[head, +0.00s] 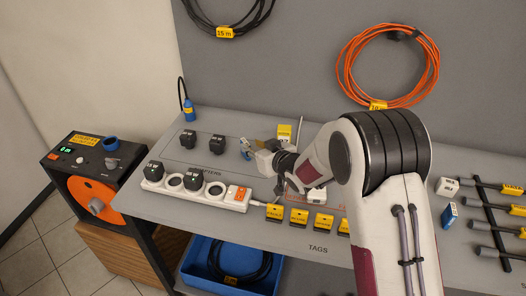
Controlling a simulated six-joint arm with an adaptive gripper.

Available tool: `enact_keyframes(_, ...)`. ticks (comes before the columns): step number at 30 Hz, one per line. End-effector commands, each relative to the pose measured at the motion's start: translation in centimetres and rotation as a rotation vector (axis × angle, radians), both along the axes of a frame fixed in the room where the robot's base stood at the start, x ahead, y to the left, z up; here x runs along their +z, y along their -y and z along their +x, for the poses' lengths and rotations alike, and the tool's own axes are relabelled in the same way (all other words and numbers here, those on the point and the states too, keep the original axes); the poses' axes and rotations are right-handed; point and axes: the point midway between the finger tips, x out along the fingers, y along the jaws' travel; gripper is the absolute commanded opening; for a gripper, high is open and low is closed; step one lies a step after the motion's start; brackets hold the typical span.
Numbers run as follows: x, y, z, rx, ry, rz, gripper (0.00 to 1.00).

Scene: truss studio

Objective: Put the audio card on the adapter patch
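The adapter patch (202,155) is an outlined area on the grey bench, lettered with a partly hidden word ending in "APTERS". Two black adapters (217,141) stand on it. Several yellow cards (299,217) with dark lettering stand in a row near the front edge, above the word TAGS. Their print is too small for me to tell which is the audio card. My gripper (281,199) is low over the bench, just behind the leftmost cards. Its fingers are small and partly hidden by my arm, so I cannot tell whether they hold anything.
A white power strip (213,200) with black adapters plugged in lies in front of the patch. A yellow-labelled block (284,132) and small parts stand behind my gripper. A blue bottle-like plug (189,112) stands at back left. A blue bin (200,264) sits below.

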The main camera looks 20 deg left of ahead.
Motion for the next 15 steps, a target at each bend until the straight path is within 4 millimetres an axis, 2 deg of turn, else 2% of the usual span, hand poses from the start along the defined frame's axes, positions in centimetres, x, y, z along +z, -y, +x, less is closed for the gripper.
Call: enact_keyframes(15,2.1,3.5,-3.5,0.000,0.001,-0.001,0.27)
